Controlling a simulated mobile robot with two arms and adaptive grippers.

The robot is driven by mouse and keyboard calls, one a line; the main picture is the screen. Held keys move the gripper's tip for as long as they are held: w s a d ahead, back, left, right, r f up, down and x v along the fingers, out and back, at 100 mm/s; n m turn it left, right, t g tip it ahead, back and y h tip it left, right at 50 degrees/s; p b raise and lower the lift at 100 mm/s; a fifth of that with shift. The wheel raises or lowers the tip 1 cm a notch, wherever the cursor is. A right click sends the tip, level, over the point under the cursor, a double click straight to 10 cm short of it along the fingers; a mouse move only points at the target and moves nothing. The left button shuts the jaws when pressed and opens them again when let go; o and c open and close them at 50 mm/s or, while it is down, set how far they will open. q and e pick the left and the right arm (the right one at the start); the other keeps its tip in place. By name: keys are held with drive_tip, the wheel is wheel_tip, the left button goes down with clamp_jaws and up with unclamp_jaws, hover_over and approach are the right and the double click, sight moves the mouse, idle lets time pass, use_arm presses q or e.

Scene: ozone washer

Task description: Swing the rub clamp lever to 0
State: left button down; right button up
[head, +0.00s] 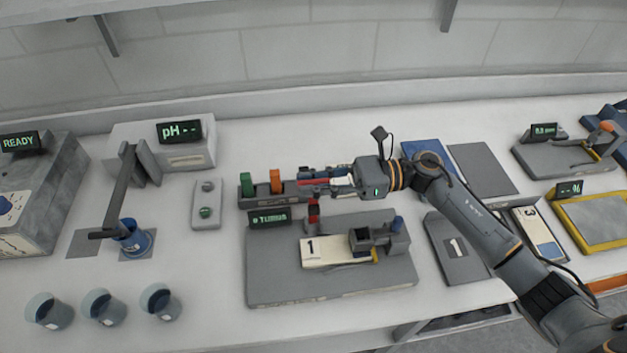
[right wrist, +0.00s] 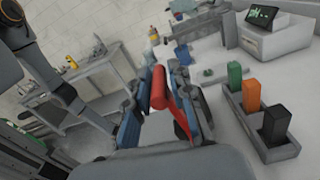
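The rub station is a grey plate (head: 330,288) with a display, a cream card marked 1 (head: 318,252) and a small grey carriage (head: 375,238). A red upright part (head: 313,212), probably the clamp lever, stands at its back edge beside the display (head: 269,218). My right gripper (head: 318,178) is above and behind it, pointing left. In the right wrist view a red bar (right wrist: 159,88) lies between the fingers of my right gripper (right wrist: 163,82). I cannot tell whether they press on it. The lever's base and scale are not readable. My left gripper is not in view.
A rack (right wrist: 262,132) with green, orange and black blocks is close to the right gripper. A pH meter (head: 185,155), a stand with a blue beaker (head: 133,240) and several cups are at left. Plates and other instruments are at right.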

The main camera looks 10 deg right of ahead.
clamp_jaws()
drive_tip(key=shift+s+f+b, duration=0.1)
drive_tip(key=shift+f+b, duration=0.05)
drive_tip(key=shift+b, duration=0.25)
drive_tip(key=s+f+n+b, duration=0.3)
drive_tip(key=s+n+b, duration=0.4)
drive_tip(key=b, duration=1.3)
drive_tip(key=shift+s, duration=0.55)
